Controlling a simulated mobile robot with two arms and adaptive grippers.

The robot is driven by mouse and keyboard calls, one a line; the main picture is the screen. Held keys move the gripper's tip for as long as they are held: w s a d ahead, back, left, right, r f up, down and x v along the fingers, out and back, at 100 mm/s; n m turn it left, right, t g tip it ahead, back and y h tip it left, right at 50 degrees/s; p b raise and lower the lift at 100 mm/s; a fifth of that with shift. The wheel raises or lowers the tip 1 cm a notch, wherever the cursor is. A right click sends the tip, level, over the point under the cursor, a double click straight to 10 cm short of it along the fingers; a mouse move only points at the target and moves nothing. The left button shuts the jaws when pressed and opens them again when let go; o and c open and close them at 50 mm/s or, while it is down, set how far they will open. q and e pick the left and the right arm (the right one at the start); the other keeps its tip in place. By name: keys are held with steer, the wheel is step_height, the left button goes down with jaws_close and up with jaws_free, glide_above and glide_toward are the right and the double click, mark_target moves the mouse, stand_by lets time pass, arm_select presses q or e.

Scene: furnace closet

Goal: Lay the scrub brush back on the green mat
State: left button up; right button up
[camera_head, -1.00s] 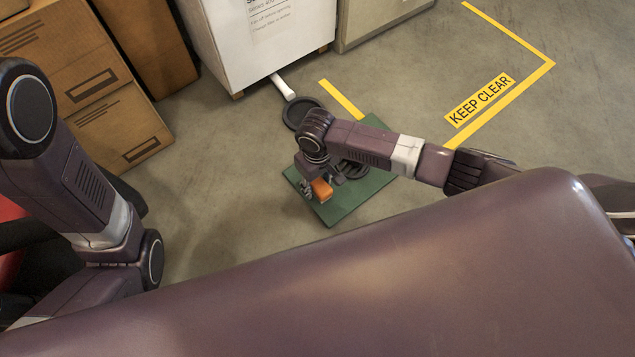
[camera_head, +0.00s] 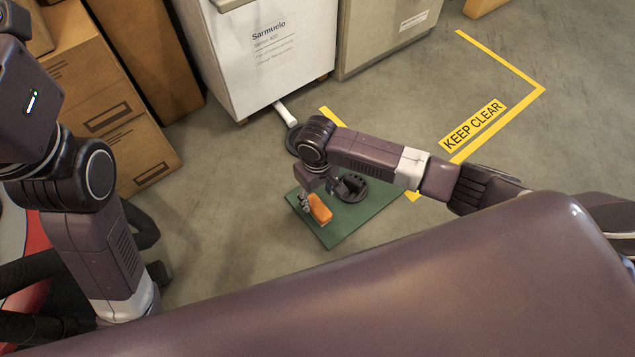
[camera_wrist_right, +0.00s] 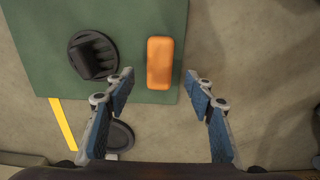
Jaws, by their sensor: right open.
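The orange block-shaped scrub brush (camera_head: 320,208) lies flat on the green mat (camera_head: 345,232), near the mat's left edge in the head view. It also shows in the right wrist view (camera_wrist_right: 159,62), near the mat edge that faces the gripper. My right gripper (camera_head: 322,194) is over the brush, partly hidden by its own wrist. In the right wrist view its fingers (camera_wrist_right: 158,82) are spread and empty, with visible gaps to both sides of the brush. My left arm shows at the left, but its gripper is out of view.
A round black object with ridges (camera_wrist_right: 93,54) sits on the mat beside the brush. A dark disc (camera_wrist_right: 118,136) lies on the floor off the mat. A white cabinet (camera_head: 265,60) and cardboard boxes (camera_head: 110,110) stand behind. Floor left of the mat is clear.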

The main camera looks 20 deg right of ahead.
mark_target(317, 207)
steer(key=shift+r+p, duration=0.75)
steer(key=shift+r, duration=1)
steer(key=shift+a, duration=0.1)
